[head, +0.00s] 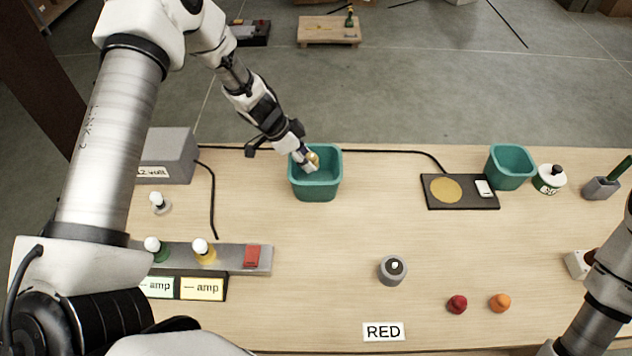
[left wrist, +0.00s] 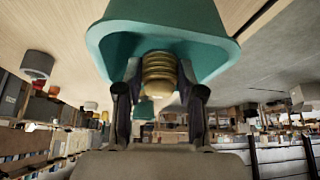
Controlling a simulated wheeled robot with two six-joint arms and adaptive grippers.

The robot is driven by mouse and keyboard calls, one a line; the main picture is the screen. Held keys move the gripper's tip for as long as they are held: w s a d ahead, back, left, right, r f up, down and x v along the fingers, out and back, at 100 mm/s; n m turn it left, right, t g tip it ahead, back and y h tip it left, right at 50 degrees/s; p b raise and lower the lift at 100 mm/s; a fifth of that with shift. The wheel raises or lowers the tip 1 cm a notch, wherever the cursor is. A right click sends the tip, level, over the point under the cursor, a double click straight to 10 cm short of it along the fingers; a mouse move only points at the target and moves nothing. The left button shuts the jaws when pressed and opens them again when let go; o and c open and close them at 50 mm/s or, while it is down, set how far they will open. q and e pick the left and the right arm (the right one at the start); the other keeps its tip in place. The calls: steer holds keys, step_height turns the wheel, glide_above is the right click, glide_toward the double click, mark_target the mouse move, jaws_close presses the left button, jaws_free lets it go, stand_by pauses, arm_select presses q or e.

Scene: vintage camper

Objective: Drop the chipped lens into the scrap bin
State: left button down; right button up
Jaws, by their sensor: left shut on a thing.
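My left gripper (head: 308,163) is over the middle teal bin (head: 316,193), with its fingertips at or just inside the bin's opening. It is shut on a small yellowish ribbed piece (left wrist: 160,75), which also shows in the head view (head: 314,159). I take it for the lens; I cannot see a chip on it. In the left wrist view the teal bin (left wrist: 215,45) surrounds the piece from behind. A second teal bin (head: 510,167) stands at the back right; no label tells which bin is for scrap. My right gripper is outside the view.
Lamps stand on a grey strip (head: 228,258) with amp labels at the left. A grey box (head: 172,157) and cable lie behind. A dark pad (head: 460,203), red cap (head: 457,304), orange cap (head: 500,303) and grey round holder (head: 392,270) are at the right. The table's centre is mostly clear.

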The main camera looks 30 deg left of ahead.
arm_select(q)
steer(key=shift+s+a+r, duration=0.15)
steer(key=shift+s+a, duration=0.15)
steer(key=shift+a, duration=0.05)
steer(key=c, duration=0.6)
jaws_free()
steer(key=shift+c, duration=0.2)
steer(key=shift+w+d, duration=0.2)
steer(key=shift+d, duration=0.05)
steer(key=v, duration=0.7)
steer(key=shift+s+a+r, duration=0.1)
steer(key=shift+s+r, duration=0.05)
